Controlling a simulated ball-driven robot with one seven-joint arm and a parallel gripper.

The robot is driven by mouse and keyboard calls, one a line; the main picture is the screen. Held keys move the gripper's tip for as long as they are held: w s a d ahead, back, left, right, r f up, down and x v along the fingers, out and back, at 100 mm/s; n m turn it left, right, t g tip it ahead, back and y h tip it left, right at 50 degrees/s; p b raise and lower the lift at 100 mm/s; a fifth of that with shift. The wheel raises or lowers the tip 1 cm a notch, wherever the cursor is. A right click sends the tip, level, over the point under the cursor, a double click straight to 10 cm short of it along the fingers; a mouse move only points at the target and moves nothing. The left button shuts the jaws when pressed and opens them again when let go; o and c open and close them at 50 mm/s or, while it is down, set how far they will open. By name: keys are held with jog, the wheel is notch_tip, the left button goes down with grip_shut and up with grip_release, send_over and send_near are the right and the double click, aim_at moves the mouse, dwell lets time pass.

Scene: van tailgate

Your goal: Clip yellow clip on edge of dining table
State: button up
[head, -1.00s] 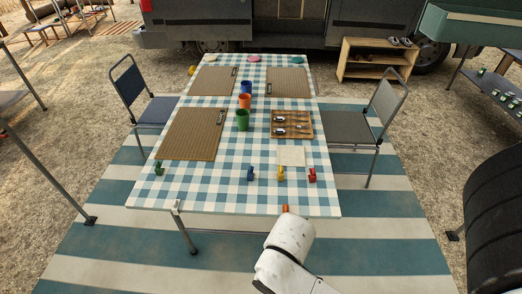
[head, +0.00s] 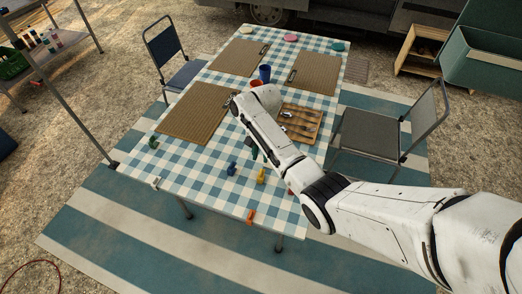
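The yellow clip (head: 261,176) stands on the blue-and-white checked top of the dining table (head: 204,178), near its front edge. It is just left of my forearm and apart from the edge. My arm reaches over the table and bends back at its far end. My gripper is mostly or wholly hidden behind the forearm; a small dark part above the yellow clip may be a piece of it. Whether it is open or shut does not show.
A blue clip (head: 232,168) is left of the yellow one, a green clip (head: 153,143) farther left. A red clip (head: 290,191) is partly behind my arm. An orange clip (head: 250,217) and a white clip (head: 155,183) sit at the front edge, with bare edge between.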

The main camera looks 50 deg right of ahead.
jog(key=f+b, duration=0.1)
jog(key=b, duration=0.5)
send_over(261, 172)
notch_tip(261, 172, down, 5)
jog(key=shift+w+d+f, duration=0.1)
jog(key=shift+f+b, duration=1.2)
jog(key=shift+f, duration=0.7)
grip_shut()
jog(key=shift+r+p, duration=2.55)
jog(key=shift+p, duration=0.05)
